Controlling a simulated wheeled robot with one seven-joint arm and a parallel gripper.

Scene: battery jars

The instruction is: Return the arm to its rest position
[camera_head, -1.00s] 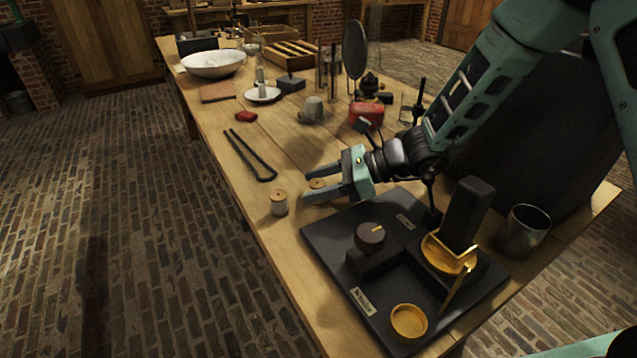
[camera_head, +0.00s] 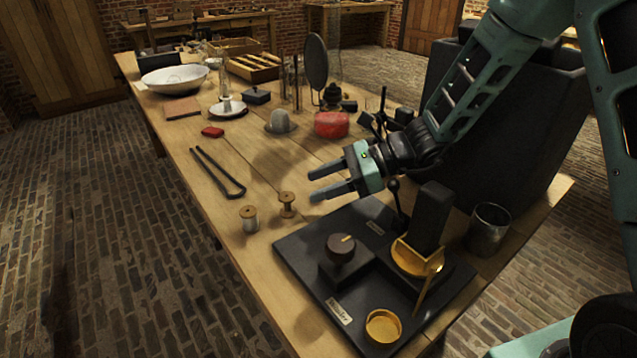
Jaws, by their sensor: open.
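My gripper (camera_head: 316,183) is open and empty, its two grey fingers pointing left above the wooden table. It is above and behind the dark board (camera_head: 300,262) and to the upper right of two spools. My teal and black arm reaches in from the upper right. Nothing is between the fingers, and the gripper appears apart from everything around it.
Two spools, one pale (camera_head: 250,220) and one brown (camera_head: 287,205), stand near the board. The board bears a knob (camera_head: 341,247), brass dishes and a dark upright block (camera_head: 431,215). A metal cup (camera_head: 489,228) stands right. Black tongs (camera_head: 217,172) lie left.

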